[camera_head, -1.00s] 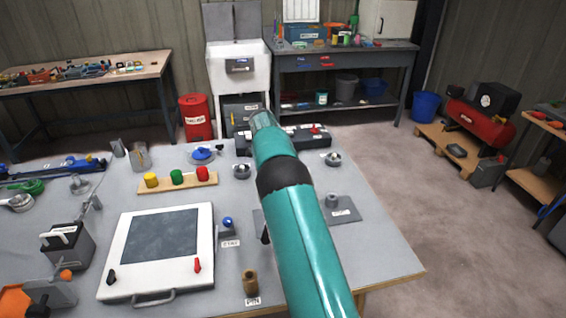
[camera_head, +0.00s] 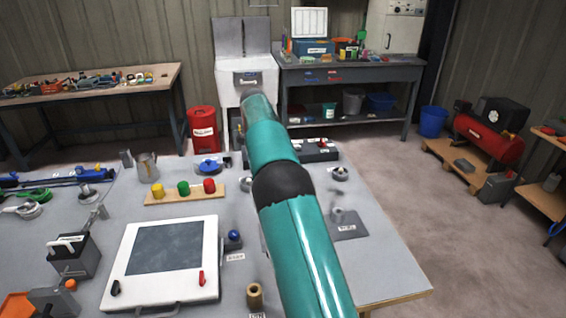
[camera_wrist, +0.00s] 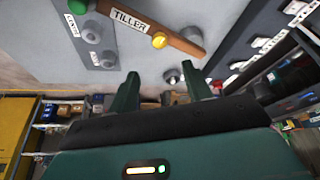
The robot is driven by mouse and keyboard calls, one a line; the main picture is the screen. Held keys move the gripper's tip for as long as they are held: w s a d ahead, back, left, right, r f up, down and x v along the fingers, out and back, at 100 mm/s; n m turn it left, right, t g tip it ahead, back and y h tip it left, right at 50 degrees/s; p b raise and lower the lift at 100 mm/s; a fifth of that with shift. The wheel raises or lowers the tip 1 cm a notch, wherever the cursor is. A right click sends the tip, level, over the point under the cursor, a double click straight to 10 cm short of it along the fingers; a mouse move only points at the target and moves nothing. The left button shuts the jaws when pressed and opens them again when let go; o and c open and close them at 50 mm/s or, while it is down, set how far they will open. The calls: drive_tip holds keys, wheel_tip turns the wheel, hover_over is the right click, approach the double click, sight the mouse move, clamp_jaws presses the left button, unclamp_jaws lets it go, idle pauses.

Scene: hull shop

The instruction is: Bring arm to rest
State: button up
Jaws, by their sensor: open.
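My teal arm (camera_head: 300,235) reaches up and away over the grey worktable (camera_head: 385,265) in the head view. Its far end overlaps the white sink unit behind the table, and my gripper is hidden there. In the wrist view my gripper (camera_wrist: 162,88) has its two dark green fingers apart, with nothing held between them. Beyond the fingertips is a grey panel (camera_wrist: 60,50) with a brown lever marked TILLER (camera_wrist: 130,22) and a yellow knob (camera_wrist: 159,40). The fingers look apart from these, but the exact gap cannot be told.
On the table are a white-framed board (camera_head: 168,255), a wooden strip with coloured knobs (camera_head: 160,198), a brown pin (camera_head: 255,296) and a black case (camera_head: 318,154). A red bin (camera_head: 203,130) and a sink unit (camera_head: 246,75) stand behind.

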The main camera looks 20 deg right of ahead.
drive_tip(key=shift+a+r, duration=0.2)
drive_tip(key=shift+r, duration=0.3)
drive_tip(key=s+a+r+n+t+y, duration=0.2)
drive_tip(key=s+a+r+n, duration=0.4)
drive_tip(key=s, duration=0.5)
drive_tip(key=s+a+r+n+t+y, duration=0.15)
drive_tip(key=s+a+r, duration=0.25)
drive_tip(key=s+r, duration=0.5)
drive_tip(key=s+a+f+n, duration=0.3)
drive_tip(key=s, duration=0.5)
drive_tip(key=s+a+f+n+t, duration=0.1)
drive_tip(key=s+a+f+n, duration=0.1)
drive_tip(key=s, duration=0.7)
drive_tip(key=s+a+f+n, duration=0.3)
drive_tip(key=s+a+n, duration=0.1)
drive_tip(key=s, duration=0.4)
drive_tip(key=shift+s+f+y, duration=0.2)
drive_tip(key=shift+f+y, duration=0.15)
drive_tip(key=shift+y, duration=0.1)
drive_tip(key=shift+t, duration=0.25)
